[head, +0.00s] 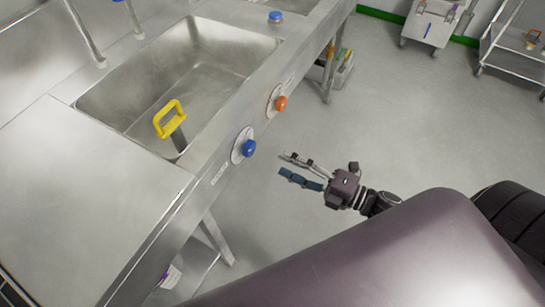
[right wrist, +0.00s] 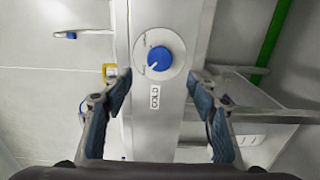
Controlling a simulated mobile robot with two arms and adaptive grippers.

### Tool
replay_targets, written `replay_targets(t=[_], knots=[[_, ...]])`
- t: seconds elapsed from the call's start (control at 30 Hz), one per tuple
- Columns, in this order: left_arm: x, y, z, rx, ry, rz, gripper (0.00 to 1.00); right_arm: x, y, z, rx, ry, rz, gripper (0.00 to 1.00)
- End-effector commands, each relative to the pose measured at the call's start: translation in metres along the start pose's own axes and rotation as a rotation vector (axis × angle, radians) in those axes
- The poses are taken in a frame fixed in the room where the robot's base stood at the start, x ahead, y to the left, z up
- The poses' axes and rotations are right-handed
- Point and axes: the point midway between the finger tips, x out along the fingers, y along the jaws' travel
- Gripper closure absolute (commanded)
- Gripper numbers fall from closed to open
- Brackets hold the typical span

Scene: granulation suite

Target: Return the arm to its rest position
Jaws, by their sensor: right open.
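My right gripper (head: 302,171) is open and empty in the head view. It hangs over the floor, to the right of the sink counter front and apart from it. In the right wrist view its two fingers (right wrist: 160,95) stand wide apart. A blue knob (head: 249,148) on a round white plate sits on the counter front, left of the gripper. The blue knob (right wrist: 159,59) also shows in the right wrist view, just beyond the fingertips, above a label reading COLD. My left gripper is not in view.
An orange knob (head: 281,103) sits farther along the same counter front. A steel sink (head: 215,55) holds a yellow-handled tool (head: 171,119). A cart (head: 430,22) and a steel trolley (head: 515,52) stand at the back right. The grey floor (head: 400,120) between is clear.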

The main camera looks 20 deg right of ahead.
Motion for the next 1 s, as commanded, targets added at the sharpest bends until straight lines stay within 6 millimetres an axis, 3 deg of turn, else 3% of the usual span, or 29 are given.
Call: replay_targets(t=[0.2,0.77,0.87,0.97,1.0], knots=[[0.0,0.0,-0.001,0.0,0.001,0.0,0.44,-0.016,0.0,0.0,-0.001,0.0,0.0,0.47],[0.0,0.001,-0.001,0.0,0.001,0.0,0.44,-0.016,-0.002,0.001,0.006,-0.006,-0.003,0.47],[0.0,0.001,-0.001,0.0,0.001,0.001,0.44,-0.019,-0.021,0.011,0.066,-0.057,-0.031,0.47],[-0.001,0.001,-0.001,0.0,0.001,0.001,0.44,-0.028,-0.066,0.031,0.203,-0.174,-0.094,0.47],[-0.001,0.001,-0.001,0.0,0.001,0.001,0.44,-0.035,-0.091,0.039,0.277,-0.235,-0.128,0.47]])
